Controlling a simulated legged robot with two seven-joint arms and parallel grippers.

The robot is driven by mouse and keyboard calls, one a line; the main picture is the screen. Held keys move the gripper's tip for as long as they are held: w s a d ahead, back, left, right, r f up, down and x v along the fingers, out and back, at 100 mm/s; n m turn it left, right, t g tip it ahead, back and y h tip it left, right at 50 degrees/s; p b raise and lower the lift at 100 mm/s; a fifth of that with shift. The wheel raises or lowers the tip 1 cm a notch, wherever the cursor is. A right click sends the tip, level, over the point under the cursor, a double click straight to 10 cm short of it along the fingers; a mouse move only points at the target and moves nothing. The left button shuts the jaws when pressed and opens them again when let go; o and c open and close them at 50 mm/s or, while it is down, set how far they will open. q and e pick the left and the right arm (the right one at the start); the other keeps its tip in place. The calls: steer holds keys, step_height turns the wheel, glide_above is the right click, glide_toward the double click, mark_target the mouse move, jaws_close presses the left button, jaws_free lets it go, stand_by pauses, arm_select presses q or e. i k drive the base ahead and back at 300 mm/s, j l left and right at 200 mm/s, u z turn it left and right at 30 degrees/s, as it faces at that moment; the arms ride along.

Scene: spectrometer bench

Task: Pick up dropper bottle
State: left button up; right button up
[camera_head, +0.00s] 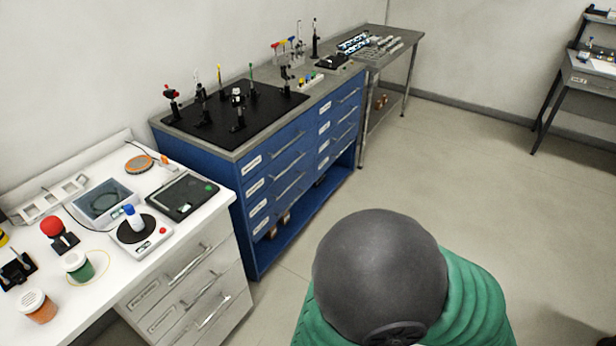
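A small white bottle with a blue cap (132,216) stands upright on the round black plate of a white device (146,246) on the white bench at left. It looks most like the dropper bottle, but it is too small to show a dropper tip. Neither of my grippers is in view.
The white bench (205,209) also holds a green jar (77,266), an orange jar (38,307), a red-topped object (56,231), a clear-lidded box (102,201) and a black flat device (183,195). A blue drawer cabinet (283,178) adjoins it. Open floor (470,165) lies right.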

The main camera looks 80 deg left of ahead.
mark_target(136, 222)
steer(key=u, duration=4.05)
